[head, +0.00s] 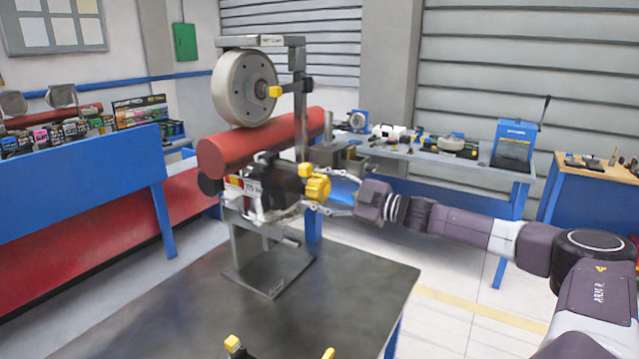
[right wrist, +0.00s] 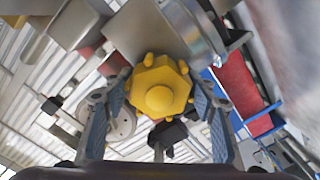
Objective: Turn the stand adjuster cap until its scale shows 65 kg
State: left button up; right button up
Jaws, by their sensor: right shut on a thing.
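The yellow, lobed adjuster cap (head: 317,188) sits on the right side of the dark mechanism (head: 272,180) of the grey stand (head: 298,110). It also shows face-on in the right wrist view (right wrist: 160,92), with a round boss in its middle. My right gripper (head: 331,190) comes in from the right, with one finger on each side of the cap, shut on it. In the right wrist view the two fingers (right wrist: 166,90) flank the cap. A small white scale label (head: 253,187) shows on the mechanism; its reading is too small to make out. My left gripper is not in view.
The stand is on a dark table (head: 350,285). It carries a pale wheel (head: 240,88) above a red tube (head: 225,145). Yellow-tipped parts (head: 232,344) show at the table's front edge. A workbench (head: 460,163) with tools stands behind. The table's right part is clear.

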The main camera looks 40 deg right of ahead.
aim_at(326, 191)
jog(key=shift+m+p, duration=0.5)
jog(key=shift+m, duration=0.3)
jog(key=o, duration=1.2)
jog(key=shift+c, duration=0.2)
jog(key=shift+s, duration=0.1)
jog(key=shift+s+d+f, duration=0.2)
jog(key=shift+s, duration=0.5)
jog(key=shift+v, duration=0.9)
jog(key=v, duration=0.8)
jog(key=shift+s+r, duration=0.2)
jog(key=shift+s, duration=0.1)
jog(key=shift+d, duration=0.15)
